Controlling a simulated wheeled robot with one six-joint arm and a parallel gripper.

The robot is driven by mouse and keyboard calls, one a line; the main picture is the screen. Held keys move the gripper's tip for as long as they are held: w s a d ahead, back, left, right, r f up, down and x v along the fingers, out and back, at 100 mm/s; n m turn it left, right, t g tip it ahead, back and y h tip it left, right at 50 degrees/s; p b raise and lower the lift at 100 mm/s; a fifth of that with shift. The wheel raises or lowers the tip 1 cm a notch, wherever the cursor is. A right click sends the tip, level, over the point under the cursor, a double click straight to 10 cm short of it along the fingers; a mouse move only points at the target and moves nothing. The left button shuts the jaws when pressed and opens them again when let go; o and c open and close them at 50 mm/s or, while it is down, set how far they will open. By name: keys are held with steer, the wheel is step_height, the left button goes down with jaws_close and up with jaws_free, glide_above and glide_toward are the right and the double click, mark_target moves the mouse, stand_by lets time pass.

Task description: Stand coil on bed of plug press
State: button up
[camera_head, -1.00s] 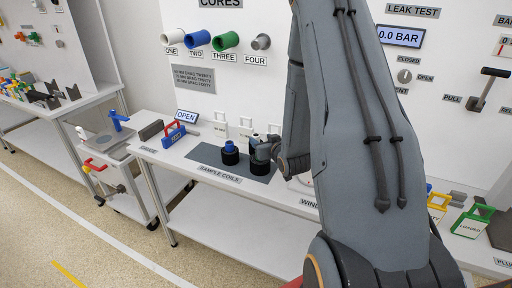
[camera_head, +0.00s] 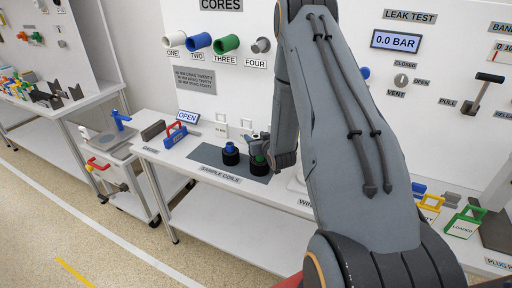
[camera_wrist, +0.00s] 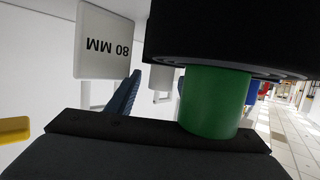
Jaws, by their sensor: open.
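A black coil with a green core (camera_head: 259,159) stands on the sample coils mat (camera_head: 205,151). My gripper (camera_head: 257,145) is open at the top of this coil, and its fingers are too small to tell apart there. In the wrist view the green core (camera_wrist: 214,102) sits between the black coil body (camera_wrist: 230,40) and the dark edge of my gripper, whose fingertips are not clear. A second black coil with a blue core (camera_head: 230,154) stands to the left. At the far right, a label reading "PLUG P" (camera_head: 497,264) is cut off by the frame edge.
A blue-handled block (camera_head: 175,134) stands left of the mat. My arm hides the middle bench. An "80 MM" card (camera_wrist: 104,42) stands near the coil in the wrist view.

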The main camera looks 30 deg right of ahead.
jaws_close()
steer(key=shift+r, duration=0.15)
